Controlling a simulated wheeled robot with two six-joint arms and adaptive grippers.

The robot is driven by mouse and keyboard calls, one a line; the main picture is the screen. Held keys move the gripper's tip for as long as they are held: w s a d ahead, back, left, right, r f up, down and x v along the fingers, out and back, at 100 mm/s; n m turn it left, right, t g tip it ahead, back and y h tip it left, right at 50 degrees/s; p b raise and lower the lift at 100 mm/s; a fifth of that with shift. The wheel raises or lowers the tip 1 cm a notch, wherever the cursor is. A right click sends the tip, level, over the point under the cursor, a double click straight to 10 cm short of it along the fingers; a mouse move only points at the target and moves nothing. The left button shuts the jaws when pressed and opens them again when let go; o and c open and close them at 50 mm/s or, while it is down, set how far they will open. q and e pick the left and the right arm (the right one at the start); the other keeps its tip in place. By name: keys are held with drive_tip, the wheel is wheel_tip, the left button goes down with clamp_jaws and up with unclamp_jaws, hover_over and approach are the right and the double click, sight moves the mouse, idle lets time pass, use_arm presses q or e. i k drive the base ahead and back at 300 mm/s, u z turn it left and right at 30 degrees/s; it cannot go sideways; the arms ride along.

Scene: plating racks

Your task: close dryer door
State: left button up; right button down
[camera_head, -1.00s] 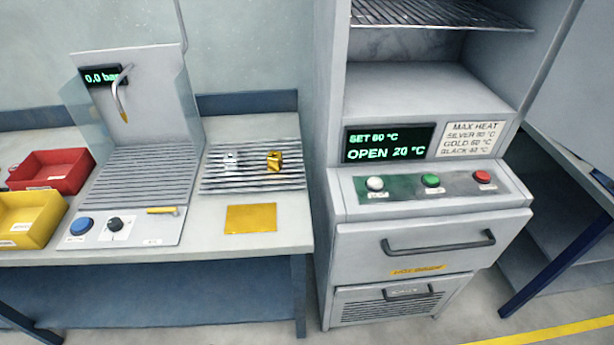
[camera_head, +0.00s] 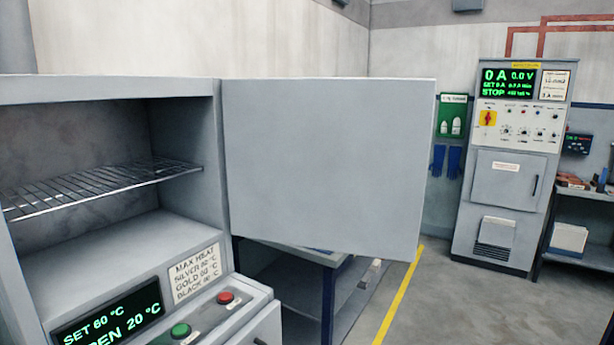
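The dryer (camera_head: 110,90) stands at the left with its chamber open and a wire rack (camera_head: 95,187) inside, on which I see nothing. Its door (camera_head: 325,165) is swung wide open to the right, hinged at the chamber's right edge, with its flat grey face toward me. No handle shows on this face. The dryer display (camera_head: 108,318) reads SET 60 °C and a partly cut-off "OPEN" with 20 °C. Neither of my grippers is in view.
A green button (camera_head: 180,331) and a red button (camera_head: 225,298) sit on the dryer panel. A table (camera_head: 300,256) stands behind the door. A power cabinet (camera_head: 508,165) is at the back right. Floor right of the yellow line (camera_head: 400,295) is clear.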

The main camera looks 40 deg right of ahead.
sight(336, 164)
drive_tip(key=k, duration=0.4)
drive_tip(key=z, duration=2.35)
drive_tip(key=i, duration=4.05)
drive_tip(key=u, duration=4)
drive_tip(key=i, duration=1.05)
